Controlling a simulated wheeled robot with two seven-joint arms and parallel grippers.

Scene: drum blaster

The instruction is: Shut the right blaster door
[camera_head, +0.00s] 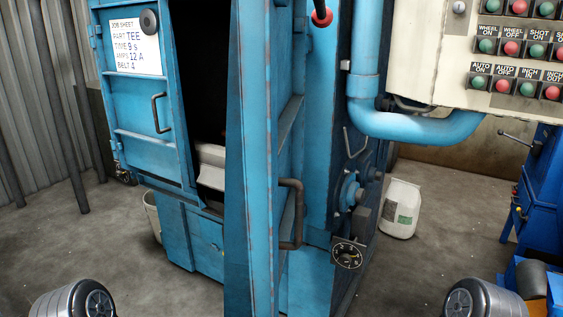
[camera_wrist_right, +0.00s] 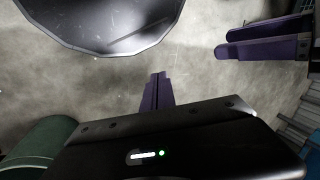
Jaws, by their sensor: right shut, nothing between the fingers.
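The right blaster door (camera_head: 258,120) stands swung open toward me and shows nearly edge-on in the head view. Its brown bent handle (camera_head: 291,214) sticks out on its right side. The blaster's left door (camera_head: 150,97) carries a job sheet and its own handle; the dark opening shows between the two doors. My right gripper (camera_wrist_right: 156,92) shows only in the right wrist view, shut and empty above bare floor, apart from the door.
A control panel (camera_head: 500,60) hangs at the upper right, above a blue pipe (camera_head: 420,127). A white container (camera_head: 400,208) stands on the floor right of the blaster. A blue machine (camera_head: 540,205) is at the right edge. Open concrete floor lies in front.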

